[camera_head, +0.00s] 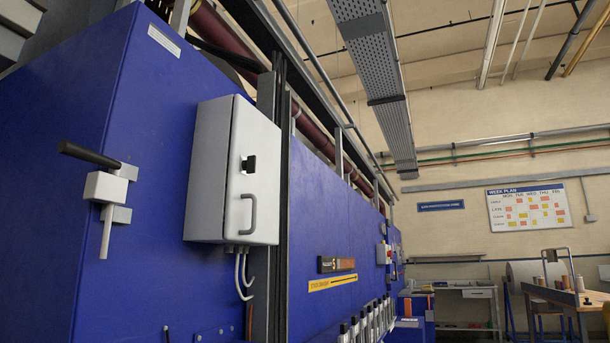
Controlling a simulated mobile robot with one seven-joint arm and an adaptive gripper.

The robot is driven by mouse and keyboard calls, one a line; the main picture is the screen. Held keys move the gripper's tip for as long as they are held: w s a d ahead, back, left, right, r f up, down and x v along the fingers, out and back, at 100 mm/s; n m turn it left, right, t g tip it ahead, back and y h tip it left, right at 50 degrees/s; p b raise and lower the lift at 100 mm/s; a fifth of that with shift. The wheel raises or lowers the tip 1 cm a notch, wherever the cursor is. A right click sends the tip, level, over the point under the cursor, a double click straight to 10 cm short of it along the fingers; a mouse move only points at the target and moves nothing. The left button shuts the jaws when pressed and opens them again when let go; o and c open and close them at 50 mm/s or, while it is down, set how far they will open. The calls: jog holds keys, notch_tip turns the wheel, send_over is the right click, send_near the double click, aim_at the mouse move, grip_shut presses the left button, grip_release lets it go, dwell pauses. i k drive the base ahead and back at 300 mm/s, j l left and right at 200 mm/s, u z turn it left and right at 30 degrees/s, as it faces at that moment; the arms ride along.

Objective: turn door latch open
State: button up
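A latch-like fitting sits on the blue cabinet (150,110) at the left: a pale block (105,187) with a black grip (88,154) sticking out to the left and a pale rod (106,232) hanging down. A light grey box (215,150) is mounted to its right. The box door, which looks shut, carries a small black latch knob (249,164) and a grey pull handle (249,213) below it. I cannot tell which of these is the door latch of the task. My gripper is not in view.
Cables (243,277) hang below the grey box, and a dark upright post (272,200) stands beside it. Several pale cylinders (368,325) line the machine's lower front. A workbench (560,295) is at the far right. The air before the cabinet looks clear.

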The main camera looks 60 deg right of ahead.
aim_at(249, 165)
jog(key=z, duration=1.35)
